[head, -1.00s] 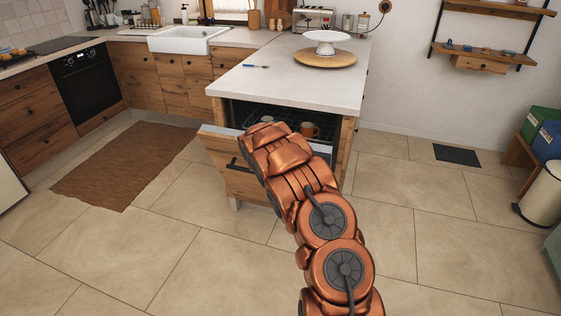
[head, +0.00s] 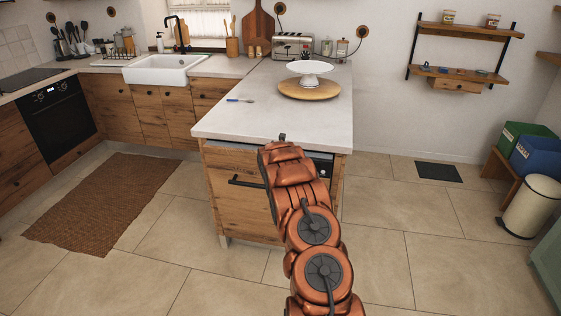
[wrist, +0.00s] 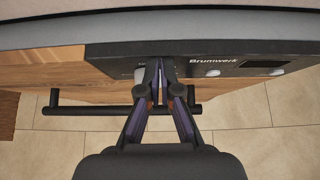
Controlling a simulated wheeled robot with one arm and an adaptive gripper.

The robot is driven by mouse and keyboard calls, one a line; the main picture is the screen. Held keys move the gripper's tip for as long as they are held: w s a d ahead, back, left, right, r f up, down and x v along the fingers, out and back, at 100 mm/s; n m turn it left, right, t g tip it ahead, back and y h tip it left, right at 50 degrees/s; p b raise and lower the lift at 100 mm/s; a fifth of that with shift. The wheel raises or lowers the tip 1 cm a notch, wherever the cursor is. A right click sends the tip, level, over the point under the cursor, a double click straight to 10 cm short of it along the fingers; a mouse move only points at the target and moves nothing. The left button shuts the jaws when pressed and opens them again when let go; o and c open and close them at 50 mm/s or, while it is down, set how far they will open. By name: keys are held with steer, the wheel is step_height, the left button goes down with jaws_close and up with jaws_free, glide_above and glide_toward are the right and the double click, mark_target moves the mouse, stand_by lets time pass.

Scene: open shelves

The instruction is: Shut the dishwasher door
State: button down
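The dishwasher door (head: 236,196) is a wood-fronted panel with a black bar handle (head: 246,182), under the island worktop. It stands upright or nearly so, and a thin pale strip shows along its top. I cannot tell whether it is fully flush. In the wrist view the dark control strip marked Brumwerk (wrist: 240,62) lies under the worktop edge, with the handle (wrist: 85,110) below. My gripper (wrist: 159,68) has its fingers together and empty, with the tips at the control strip. In the head view my arm hides the right part of the door.
The island worktop (head: 230,122) overhangs the door and holds a cake stand (head: 309,70) on a round board and a small blue-handled utensil (head: 240,100). A brown rug (head: 105,200) lies at the left. The tiled floor before the door is clear.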

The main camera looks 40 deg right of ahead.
steer(key=shift+s+d+r, duration=0.1)
steer(key=shift+s+d, duration=0.15)
steer(key=shift+d, duration=0.15)
